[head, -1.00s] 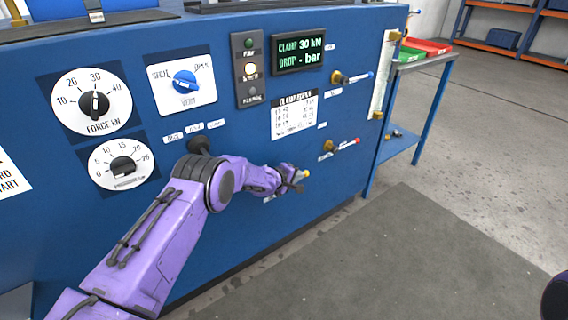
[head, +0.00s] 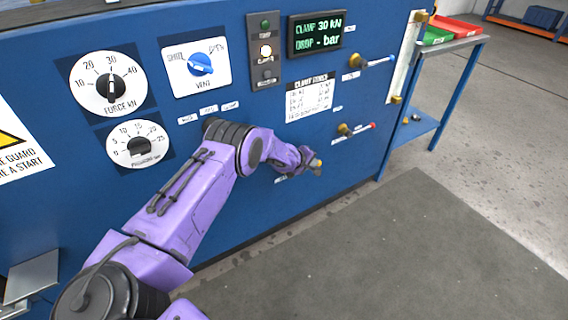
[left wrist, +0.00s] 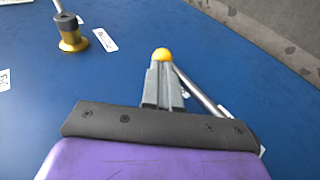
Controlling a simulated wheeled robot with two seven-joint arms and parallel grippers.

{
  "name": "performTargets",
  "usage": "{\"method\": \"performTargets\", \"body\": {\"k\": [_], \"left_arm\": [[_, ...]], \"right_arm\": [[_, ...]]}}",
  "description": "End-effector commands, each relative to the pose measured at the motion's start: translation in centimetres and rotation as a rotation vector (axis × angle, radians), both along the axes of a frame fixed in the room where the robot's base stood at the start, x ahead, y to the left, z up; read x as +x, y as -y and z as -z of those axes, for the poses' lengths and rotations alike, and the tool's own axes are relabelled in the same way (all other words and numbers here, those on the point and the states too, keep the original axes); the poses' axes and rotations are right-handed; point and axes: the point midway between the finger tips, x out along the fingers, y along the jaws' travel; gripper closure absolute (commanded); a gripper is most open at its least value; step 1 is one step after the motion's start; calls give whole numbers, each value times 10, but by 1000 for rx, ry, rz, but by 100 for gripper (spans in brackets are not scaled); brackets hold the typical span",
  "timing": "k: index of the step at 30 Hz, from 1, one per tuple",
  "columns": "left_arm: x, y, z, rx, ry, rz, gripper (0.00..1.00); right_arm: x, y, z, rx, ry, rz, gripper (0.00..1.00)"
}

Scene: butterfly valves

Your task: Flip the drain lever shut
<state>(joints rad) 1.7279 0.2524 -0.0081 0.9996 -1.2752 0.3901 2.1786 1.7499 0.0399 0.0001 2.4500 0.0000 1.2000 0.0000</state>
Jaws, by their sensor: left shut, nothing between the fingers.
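The lever by my left gripper has a yellow knob (head: 318,161) and a metal rod (left wrist: 200,92). I take it for the drain lever, but its label is too small to read. In the head view my left gripper (head: 308,162) hides most of this lever. In the left wrist view the grey fingers (left wrist: 163,72) are shut with nothing between them. The yellow knob (left wrist: 163,54) shows right at their tips; I cannot tell if they touch. The rod runs from the knob to the lower right, partly behind the fingers. My right gripper is not in view.
The blue panel (head: 240,215) also bears dials and a vent knob (head: 201,64). A blue side table (head: 452,47) stands at right. The grey floor mat (head: 400,240) is clear.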

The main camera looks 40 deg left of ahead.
Motion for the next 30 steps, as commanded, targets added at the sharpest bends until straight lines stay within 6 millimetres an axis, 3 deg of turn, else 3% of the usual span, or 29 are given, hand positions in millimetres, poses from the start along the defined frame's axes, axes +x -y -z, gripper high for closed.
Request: {"method": "performTargets", "body": {"k": [7, 10, 16, 18, 24, 30], "left_arm": [[0, 0, -1, 0, 0, 0, 100], [-1, -1, -11, 0, 1, -2, 100], [-8, -5, -57, -1, 0, -18, 100], [-8, 0, -67, -2, 4, -17, 100], [-13, 7, -110, -2, 2, -18, 100], [-15, 13, -134, -1, 1, -16, 100]], "right_arm": [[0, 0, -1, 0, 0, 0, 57], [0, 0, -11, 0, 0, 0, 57], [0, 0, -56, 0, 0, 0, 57], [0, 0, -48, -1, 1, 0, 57], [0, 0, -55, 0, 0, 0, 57], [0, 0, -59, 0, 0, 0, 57]]}}
